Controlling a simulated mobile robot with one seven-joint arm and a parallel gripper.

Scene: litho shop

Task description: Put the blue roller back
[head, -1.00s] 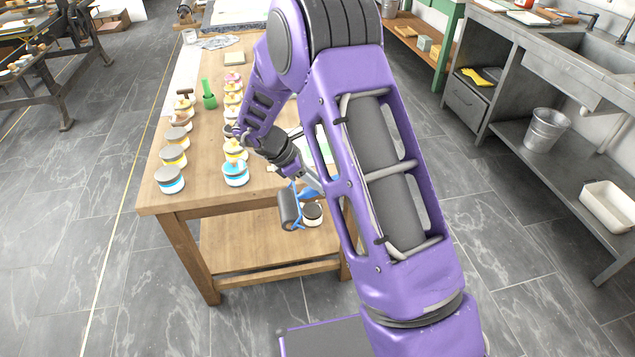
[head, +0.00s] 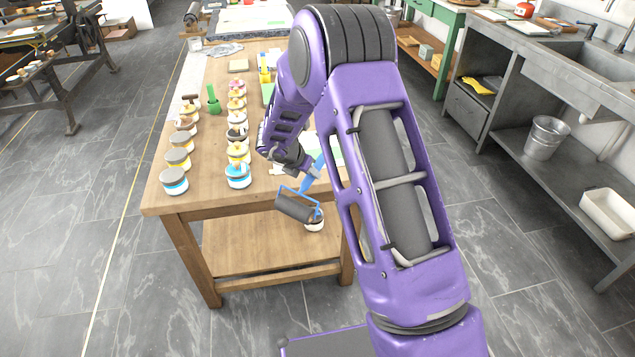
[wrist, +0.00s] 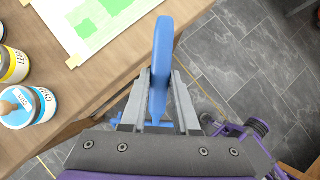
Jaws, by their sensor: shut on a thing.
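The blue roller has a blue handle (wrist: 161,65), a blue wire frame and a dark grey cylinder (head: 294,208). My gripper (head: 305,168) is shut on its handle and holds it just past the front edge of the wooden table (head: 215,201), above the lower shelf. In the wrist view my gripper (wrist: 160,95) has the handle between its two fingers. The roller hangs tilted, with its cylinder lower than the handle. My arm hides part of the table's right side.
Several ink tins stand in rows on the table, including a blue-banded one (head: 238,176) near the front edge. A green tool (head: 213,100) stands farther back. A printed sheet (wrist: 95,20) lies on the tabletop.

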